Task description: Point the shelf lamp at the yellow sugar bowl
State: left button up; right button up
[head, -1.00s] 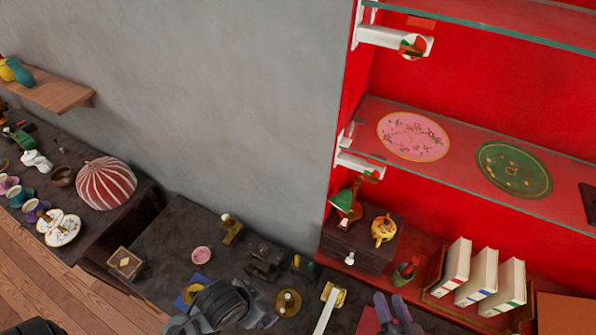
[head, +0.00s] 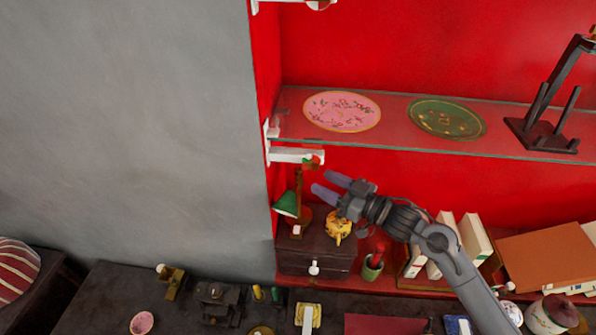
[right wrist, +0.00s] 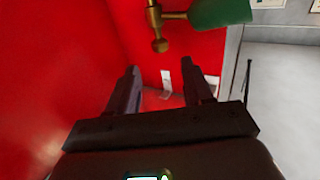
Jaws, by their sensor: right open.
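The shelf lamp, with a green shade (head: 287,204) and a brass-coloured stem, stands on the left of a small dark drawer box in the head view. Its shade hangs down on the left side. My right gripper (head: 327,186) is open and empty, just right of the lamp and above the pot. In the right wrist view the green shade (right wrist: 222,12) shows beyond the open fingers (right wrist: 160,72), apart from them. My left gripper is out of view.
The drawer box (head: 315,262) has a white knob. A glass shelf (head: 395,143) with a pink plate (head: 342,110) and a green plate (head: 446,118) lies above. A green cup (head: 372,267) and books (head: 476,240) stand right of the box. The red back wall is close.

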aim_at(299, 169)
jog(key=p+x, duration=0.1)
jog(key=x, duration=0.8)
grip_shut()
